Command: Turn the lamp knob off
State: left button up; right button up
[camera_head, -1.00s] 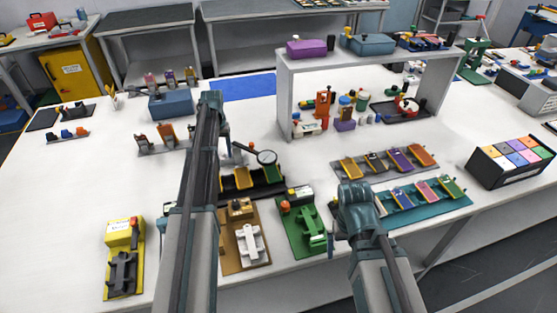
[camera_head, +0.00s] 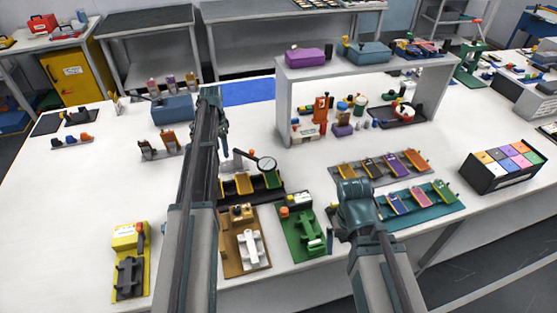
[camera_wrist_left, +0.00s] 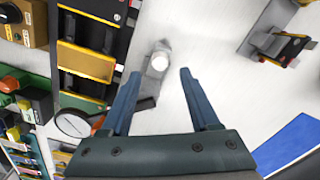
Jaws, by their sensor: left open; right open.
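A small grey piece with a bright white round spot (camera_wrist_left: 158,62), which looks like the lit lamp, stands on the white table in the left wrist view. It lies in line with the gap between my left fingertips (camera_wrist_left: 160,74), which are open and empty. I cannot make out its knob clearly. In the head view my left gripper (camera_head: 223,135) points down behind the black rack, and my arm hides part of that spot. A round magnifier (camera_head: 266,163) on an arm is just right of it. My right gripper (camera_head: 339,235) is partly hidden by its own arm, near the teal tray.
The black rack (camera_head: 276,194) with yellow holders is close to my left gripper. Brown (camera_head: 255,268) and green (camera_head: 296,240) fixtures stand in front. A blue box (camera_head: 172,108) is behind on the left. The table's middle is clear.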

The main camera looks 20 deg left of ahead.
aim_at(223, 159)
pick_arm(q)
notch_tip(223, 159, up, 9)
jog(key=p, duration=0.8)
jog(key=s+d, duration=0.6)
jog(key=d, duration=0.6)
jog(key=s+d+f+n+b, duration=0.1)
jog(key=s+d, duration=0.5)
jog(key=d, duration=0.7)
jog(key=shift+d+y, duration=0.3)
jog(key=s+d+n, duration=0.1)
jog(key=s+d, duration=1)
jog(key=s, duration=0.4)
jog(key=shift+s+d+f+n+y+b, duration=0.25)
jog(key=shift+s+n+y+b, duration=0.05)
jog(key=shift+s+b, duration=0.05)
